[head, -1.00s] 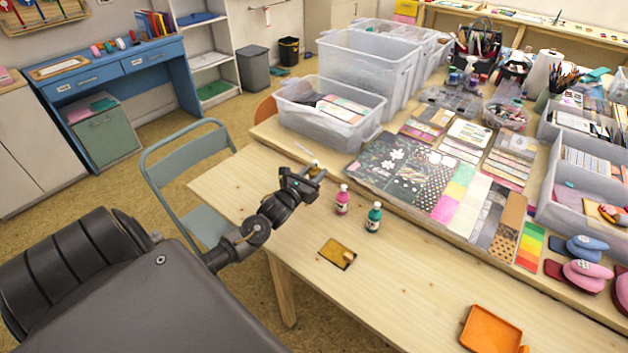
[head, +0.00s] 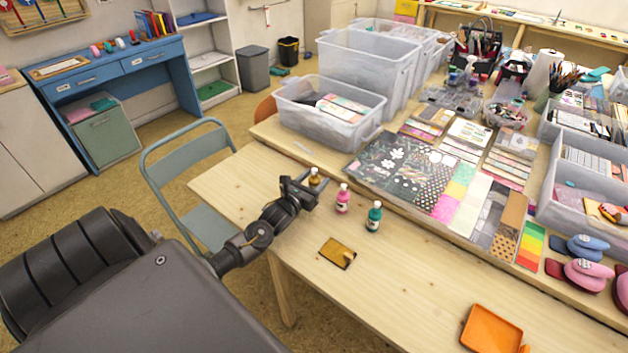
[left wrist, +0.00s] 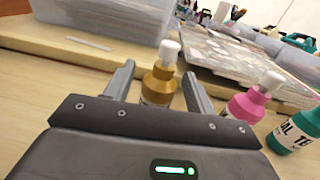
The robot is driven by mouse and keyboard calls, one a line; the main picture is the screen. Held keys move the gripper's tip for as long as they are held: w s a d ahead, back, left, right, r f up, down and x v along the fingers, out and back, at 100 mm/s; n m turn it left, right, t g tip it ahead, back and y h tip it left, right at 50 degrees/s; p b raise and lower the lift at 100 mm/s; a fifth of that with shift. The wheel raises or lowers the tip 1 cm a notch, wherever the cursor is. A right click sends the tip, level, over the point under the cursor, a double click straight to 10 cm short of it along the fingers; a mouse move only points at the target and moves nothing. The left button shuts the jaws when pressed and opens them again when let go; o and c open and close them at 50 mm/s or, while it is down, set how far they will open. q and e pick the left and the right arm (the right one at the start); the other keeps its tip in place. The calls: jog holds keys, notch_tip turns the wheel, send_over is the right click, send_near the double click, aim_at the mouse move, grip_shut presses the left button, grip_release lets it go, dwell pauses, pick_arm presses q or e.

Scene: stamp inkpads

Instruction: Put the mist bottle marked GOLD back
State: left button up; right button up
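The gold mist bottle (head: 314,177), with a white cap, stands upright on the near table, at the left end of a row with a pink bottle (head: 342,200) and a teal bottle (head: 374,217). My left gripper (head: 309,189) is low beside it. In the left wrist view the gold bottle (left wrist: 158,86) stands just beyond and between the spread fingers of the left gripper (left wrist: 158,82), with a gap on its left side. Its label is mostly hidden and unreadable. The pink bottle (left wrist: 250,103) is right of the fingers. My right gripper is not in view.
A gold pad (head: 338,253) lies on the table in front of the bottles. An orange tray (head: 491,328) is at the front right. Behind is a raised board with pattern sheets (head: 405,172) and a clear bin (head: 330,112). The table between pad and tray is clear.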

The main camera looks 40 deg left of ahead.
pick_arm(q)
jog(key=shift+r, duration=0.1)
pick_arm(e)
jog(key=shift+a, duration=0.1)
pick_arm(q)
jog(key=shift+s, duration=0.15)
jog(key=s, duration=0.7)
jog(key=s+d, duration=0.1)
jog(key=s, duration=0.2)
jog(key=shift+s+b, duration=0.25)
jog(key=shift+b, duration=0.05)
jog(key=shift+s+d+r, duration=0.1)
jog(key=shift+s, duration=0.45)
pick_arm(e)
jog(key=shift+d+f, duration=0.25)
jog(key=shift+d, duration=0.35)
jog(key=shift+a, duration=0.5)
